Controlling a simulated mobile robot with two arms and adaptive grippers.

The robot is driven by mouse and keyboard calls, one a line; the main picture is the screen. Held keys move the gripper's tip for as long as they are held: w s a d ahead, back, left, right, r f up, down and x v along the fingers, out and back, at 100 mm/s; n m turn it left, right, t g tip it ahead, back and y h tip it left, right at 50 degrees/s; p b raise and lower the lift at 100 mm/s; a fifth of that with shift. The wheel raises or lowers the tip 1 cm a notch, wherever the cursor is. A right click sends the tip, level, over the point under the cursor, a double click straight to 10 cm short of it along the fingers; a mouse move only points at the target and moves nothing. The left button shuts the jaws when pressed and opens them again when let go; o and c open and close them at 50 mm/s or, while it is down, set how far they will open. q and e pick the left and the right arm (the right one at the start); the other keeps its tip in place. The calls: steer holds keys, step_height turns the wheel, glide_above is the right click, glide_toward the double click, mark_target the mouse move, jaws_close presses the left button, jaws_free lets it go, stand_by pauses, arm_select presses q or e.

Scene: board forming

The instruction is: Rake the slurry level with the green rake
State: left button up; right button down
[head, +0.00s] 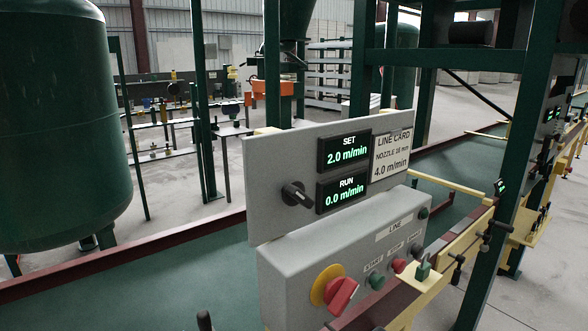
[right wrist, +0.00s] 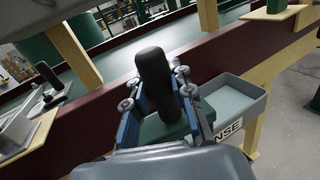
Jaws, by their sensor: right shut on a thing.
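In the right wrist view my right gripper (right wrist: 160,90) is shut on an upright black handle (right wrist: 154,68). A green piece (right wrist: 160,130) shows below the handle between the fingers; I cannot tell for sure that this is the green rake. No rake head shows clearly. The green belt surface of the line (head: 160,280) runs past the control box in the head view, and it also shows beyond the gripper in the right wrist view (right wrist: 120,62). I see no slurry on the parts in view. My left gripper is not in view.
The grey control box (head: 330,260) with its display panel (head: 270,170) blocks part of the belt. Dark red side rails (right wrist: 235,55) edge the line. A grey tray (right wrist: 235,100), its label partly hidden, hangs beside my right gripper. A green tank (head: 60,120) stands left.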

steer(key=s+d+r+m+h+b, duration=0.1)
steer(key=s+d+m+h+b, duration=0.1)
steer(key=s, duration=1)
steer(key=shift+d+m+h+b, duration=0.3)
steer(key=shift+d+h+b, duration=0.45)
steer(key=shift+h, duration=0.45)
